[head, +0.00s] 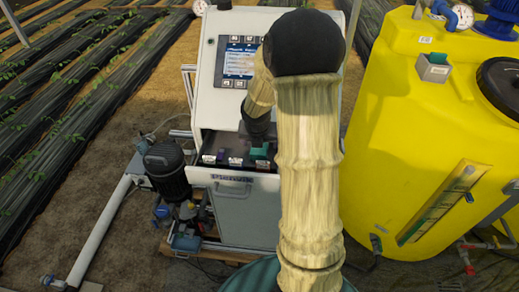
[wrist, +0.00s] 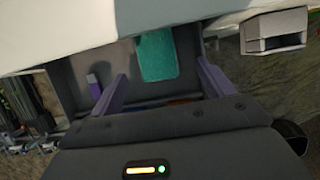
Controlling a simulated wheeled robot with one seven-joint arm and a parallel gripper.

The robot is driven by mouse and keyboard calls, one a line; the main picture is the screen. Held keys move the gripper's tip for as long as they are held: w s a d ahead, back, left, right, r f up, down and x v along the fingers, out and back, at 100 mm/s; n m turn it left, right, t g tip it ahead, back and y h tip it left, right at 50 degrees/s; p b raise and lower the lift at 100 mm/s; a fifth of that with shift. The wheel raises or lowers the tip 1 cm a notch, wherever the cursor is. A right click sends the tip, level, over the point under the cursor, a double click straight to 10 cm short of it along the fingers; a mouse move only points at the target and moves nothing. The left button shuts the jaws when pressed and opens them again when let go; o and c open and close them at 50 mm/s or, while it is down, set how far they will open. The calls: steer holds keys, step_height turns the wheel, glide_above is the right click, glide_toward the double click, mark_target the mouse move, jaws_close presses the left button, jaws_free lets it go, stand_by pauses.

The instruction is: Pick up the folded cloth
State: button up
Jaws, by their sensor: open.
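A teal piece that looks like the folded cloth (head: 259,152) lies in the open drawer (head: 234,181) of the white cabinet. In the wrist view the cloth (wrist: 157,56) lies flat on the drawer floor, just beyond and between my fingertips. My gripper (wrist: 162,80) is open, one finger on each side of the cloth's near end in the picture. Nothing is seen held, and I cannot tell the height gap. In the head view my arm hides the gripper and part of the drawer's right side.
A small purple item (wrist: 93,86) lies left of the cloth in the drawer, near my left finger. The cabinet has a screen (head: 238,62) above the drawer. A yellow tank (head: 400,130) stands at right, with a grey holder (head: 433,69) on it. A dark motor (head: 166,170) stands left.

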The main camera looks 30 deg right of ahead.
mark_target(259, 150)
steer(key=x, duration=0.4)
steer(key=shift+a+f, duration=0.2)
steer(key=shift+a, duration=0.15)
steer(key=shift+w+d+f, duration=0.15)
steer(key=shift+w+f, duration=0.05)
steer(key=shift+f, duration=0.15)
steer(key=c, duration=1.1)
